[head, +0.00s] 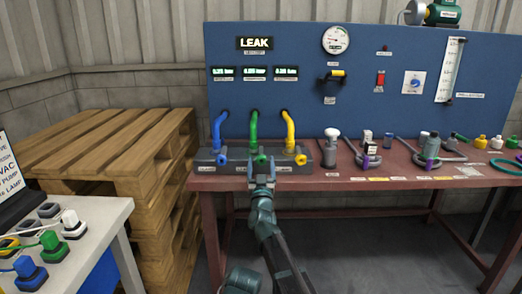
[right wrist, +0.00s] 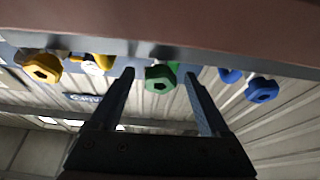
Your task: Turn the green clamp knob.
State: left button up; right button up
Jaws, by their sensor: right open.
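The green clamp knob (head: 260,158) sits on the front of the dark manifold block, below the green hose (head: 254,128). My right gripper (head: 261,168) is just in front of and below it in the head view. In the right wrist view the green knob (right wrist: 158,86) shows between the two open fingers of my right gripper (right wrist: 159,73), with a gap on both sides. Whether the fingertips reach around the knob or stop short of it I cannot tell. My left gripper is not in view.
A blue knob (head: 222,160) and a yellow knob (head: 300,159) flank the green one closely. The red table (head: 345,184) carries several fittings to the right. Wooden pallets (head: 110,140) and a white side table (head: 100,225) stand at the left.

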aim_at(261, 154)
jog(key=shift+p+x, duration=0.6)
jog(key=shift+x, duration=1.55)
